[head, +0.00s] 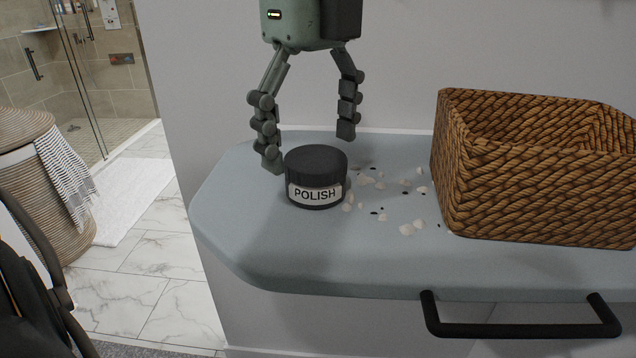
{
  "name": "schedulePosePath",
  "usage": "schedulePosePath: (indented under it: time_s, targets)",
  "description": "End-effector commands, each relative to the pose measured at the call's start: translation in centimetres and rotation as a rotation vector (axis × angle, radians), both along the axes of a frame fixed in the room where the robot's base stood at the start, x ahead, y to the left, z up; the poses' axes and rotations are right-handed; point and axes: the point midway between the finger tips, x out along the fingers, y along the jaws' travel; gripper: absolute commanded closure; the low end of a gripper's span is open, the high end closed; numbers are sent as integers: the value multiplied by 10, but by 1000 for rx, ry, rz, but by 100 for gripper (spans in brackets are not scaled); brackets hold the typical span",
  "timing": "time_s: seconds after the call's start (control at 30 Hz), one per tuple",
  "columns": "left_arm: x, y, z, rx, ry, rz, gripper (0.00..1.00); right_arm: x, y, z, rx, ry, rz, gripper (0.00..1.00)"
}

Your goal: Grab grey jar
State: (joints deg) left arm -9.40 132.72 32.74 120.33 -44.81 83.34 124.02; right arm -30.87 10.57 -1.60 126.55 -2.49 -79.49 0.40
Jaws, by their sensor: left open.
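A dark grey jar (316,178) with a black lid and a white label reading POLISH stands upright on the blue-grey counter (300,250). My left gripper (308,154) points down from above, open, with its fingers spread. One fingertip is at the jar's left side, close to the lid. The other finger hangs behind and to the right of the lid, a little higher. I cannot tell whether either finger touches the jar. The gripper holds nothing. My right gripper is not in view.
A brown woven basket (540,190) stands on the counter at right. Small white and dark pebbles (385,195) lie scattered between jar and basket. A black handle (520,328) juts from the counter's front. A laundry basket (45,190) stands on the floor at left.

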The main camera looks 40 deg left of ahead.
Motion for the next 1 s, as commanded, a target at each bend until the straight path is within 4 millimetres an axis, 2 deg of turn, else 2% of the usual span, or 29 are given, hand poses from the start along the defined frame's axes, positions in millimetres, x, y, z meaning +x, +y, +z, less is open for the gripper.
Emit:
schedulePosePath:
  time_s: [0.2, 0.53, 1.0]
  targets:
    - [1, -1, -33, -4, 3, 0, 16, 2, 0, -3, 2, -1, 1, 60]
    - [1, 0, -39, -3, -1, 2, 17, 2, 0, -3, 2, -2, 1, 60]
    - [1, 0, -39, -3, -1, 2, 75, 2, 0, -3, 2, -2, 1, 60]
